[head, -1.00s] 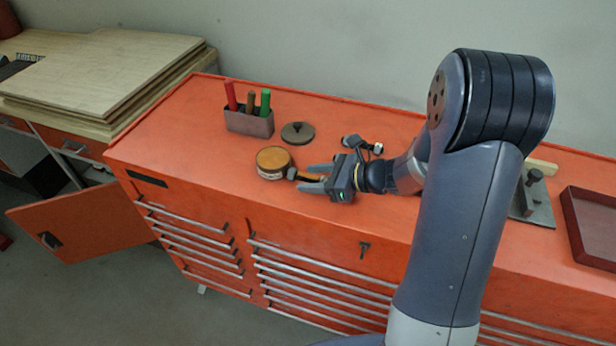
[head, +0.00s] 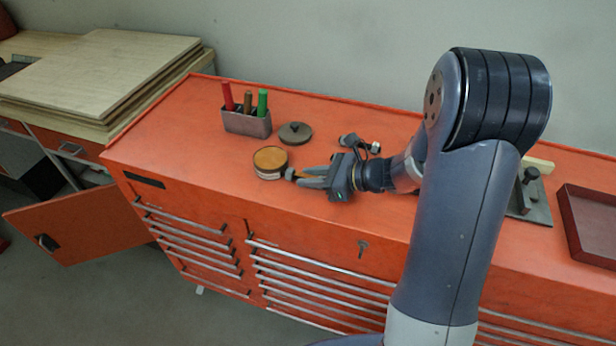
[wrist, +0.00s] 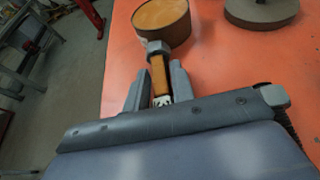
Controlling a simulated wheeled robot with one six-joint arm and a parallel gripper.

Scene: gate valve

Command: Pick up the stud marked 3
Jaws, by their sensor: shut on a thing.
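My gripper (head: 306,178) is low over the orange cabinet top, with its fingers pointing left. In the wrist view its fingers (wrist: 159,86) are closed on the sides of a stud (wrist: 159,72). The stud has an orange-brown shaft, a grey nut-like head at the far end and a white label with a dark mark at the near end. I cannot read the mark clearly. In the head view only the stud's head end (head: 289,174) shows well beyond the fingertips. The stud lies close to a round tin, and I cannot tell whether they touch.
The round tin (head: 270,160) with a brown-orange top stands just beyond the stud. A dark disc with a knob (head: 296,133) and a holder (head: 247,123) with coloured markers are behind. Another small stud-like piece (head: 349,140) lies behind my gripper. A dark red tray (head: 590,225) is at right.

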